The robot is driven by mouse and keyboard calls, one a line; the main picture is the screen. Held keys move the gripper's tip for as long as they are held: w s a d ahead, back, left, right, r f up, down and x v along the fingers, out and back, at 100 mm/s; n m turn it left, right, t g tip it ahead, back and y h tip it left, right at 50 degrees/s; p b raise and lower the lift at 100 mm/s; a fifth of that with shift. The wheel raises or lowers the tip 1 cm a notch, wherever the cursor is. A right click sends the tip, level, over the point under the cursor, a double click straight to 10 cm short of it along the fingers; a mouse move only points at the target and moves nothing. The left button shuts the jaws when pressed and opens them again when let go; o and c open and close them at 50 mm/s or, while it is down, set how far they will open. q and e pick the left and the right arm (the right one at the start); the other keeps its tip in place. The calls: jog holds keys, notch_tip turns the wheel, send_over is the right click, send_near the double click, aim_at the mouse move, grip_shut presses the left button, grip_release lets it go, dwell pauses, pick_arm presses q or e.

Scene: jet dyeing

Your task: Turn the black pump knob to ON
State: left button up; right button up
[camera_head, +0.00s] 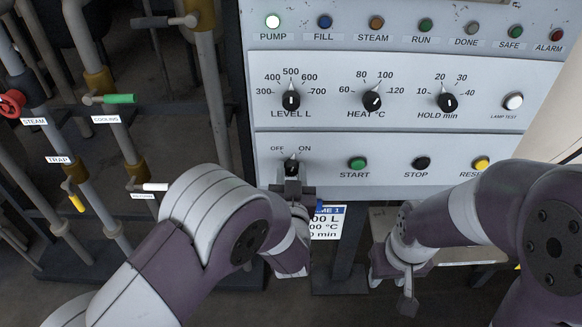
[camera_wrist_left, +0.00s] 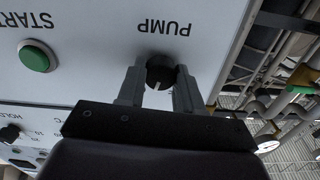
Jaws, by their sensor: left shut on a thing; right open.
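The black pump knob (camera_head: 291,165) is on the lower row of the control panel, under the OFF and ON labels. My left gripper (camera_head: 291,182) is shut on it from below, its fingers hiding part of the knob. In the left wrist view, which is upside down, the knob (camera_wrist_left: 160,70) sits between the two fingers of my left gripper (camera_wrist_left: 158,86). Its white mark slants toward the lower left there, which is toward the ON side. The PUMP lamp (camera_head: 272,21) glows bright. My right gripper (camera_head: 408,295) is open and empty, low and right of the knob, away from the panel.
The green START button (camera_head: 357,163), black STOP button (camera_head: 421,162) and yellow reset button (camera_head: 481,164) are right of the knob. The level dial (camera_head: 291,100) is above it. Pipes with valve handles, including a green one (camera_head: 119,98), stand at left. A batch card (camera_head: 327,222) hangs below.

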pick_arm(q)
jog(key=shift+m+p, duration=0.8)
jog(key=shift+m, duration=1.1)
jog(key=shift+f, duration=0.1)
jog(key=o, duration=1)
jog(key=shift+o, duration=0.2)
jog(key=s, duration=1.2)
jog(key=shift+s, duration=0.4)
jog(key=shift+w, duration=0.1)
